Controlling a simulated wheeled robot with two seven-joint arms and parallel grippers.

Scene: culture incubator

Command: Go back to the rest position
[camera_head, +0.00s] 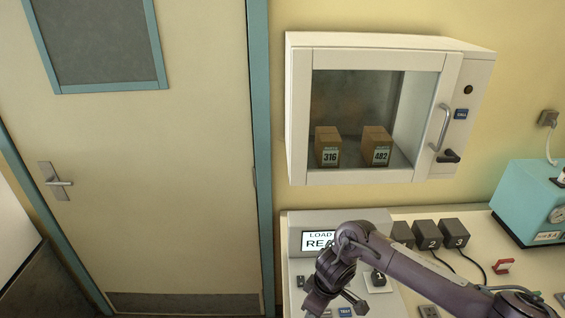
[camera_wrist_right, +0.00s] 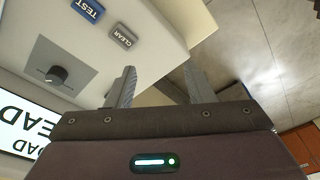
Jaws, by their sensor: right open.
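My right arm comes in from the lower right in the head view. Its gripper (camera_head: 334,303) hangs over the front left of the bench, by the display console. In the right wrist view my right gripper (camera_wrist_right: 155,86) has its two fingers apart with nothing between them. The fingers are beside the console edge, with the floor beyond. My left gripper is in neither view.
The console display (camera_head: 321,241) is partly hidden by my arm. A wall incubator (camera_head: 369,180) with its door shut holds two brown boxes, 316 (camera_head: 328,147) and 482 (camera_head: 376,146). Dark numbered blocks (camera_head: 427,234) and a teal device (camera_head: 531,203) stand on the bench. A door (camera_head: 160,190) is at left.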

